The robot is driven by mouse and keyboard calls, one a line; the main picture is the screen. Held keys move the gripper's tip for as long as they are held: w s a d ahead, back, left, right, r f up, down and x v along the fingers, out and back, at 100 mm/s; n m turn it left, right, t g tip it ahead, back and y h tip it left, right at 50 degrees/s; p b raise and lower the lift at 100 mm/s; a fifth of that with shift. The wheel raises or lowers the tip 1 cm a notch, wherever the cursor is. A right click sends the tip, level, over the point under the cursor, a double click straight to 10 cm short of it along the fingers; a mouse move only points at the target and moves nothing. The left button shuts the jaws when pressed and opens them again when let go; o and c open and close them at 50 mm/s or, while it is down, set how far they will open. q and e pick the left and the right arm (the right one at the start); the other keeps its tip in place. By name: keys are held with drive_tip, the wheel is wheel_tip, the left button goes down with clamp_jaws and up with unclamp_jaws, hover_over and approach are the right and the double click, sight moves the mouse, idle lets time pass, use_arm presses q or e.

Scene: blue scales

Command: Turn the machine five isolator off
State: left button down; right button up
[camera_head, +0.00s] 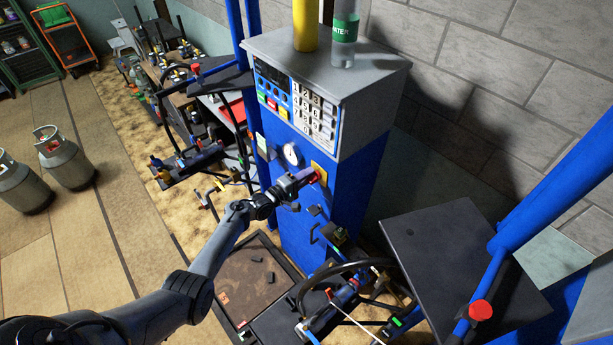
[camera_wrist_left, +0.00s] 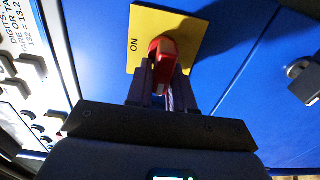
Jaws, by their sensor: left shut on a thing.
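The isolator is a red rotary handle (camera_wrist_left: 162,50) on a yellow plate (camera_wrist_left: 190,32) marked "ON", on the front of a blue machine (camera_head: 338,205). My left gripper (camera_wrist_left: 163,78) is shut on the red handle, with a finger on each side of it. In the head view the red handle (camera_head: 317,176) shows at the tip of my left gripper (camera_head: 306,179), and part of the yellow plate (camera_head: 319,169) shows beside it. The fingers and handle hide part of the plate, so other markings cannot be read. My right gripper is not in view.
A black lock-like part (camera_wrist_left: 305,80) is beside the plate. Gas cylinders (camera_head: 62,158) stand at left.

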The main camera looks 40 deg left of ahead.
use_arm(q)
drive_tip(key=c, duration=1.1)
unclamp_jaws()
drive_tip(key=s, duration=0.3)
drive_tip(key=s+a, duration=0.1)
drive_tip(key=s, duration=0.3)
drive_tip(key=s+a, duration=0.1)
drive_tip(key=s, duration=0.2)
drive_tip(key=shift+s, duration=0.4)
drive_tip(key=shift+f, duration=0.1)
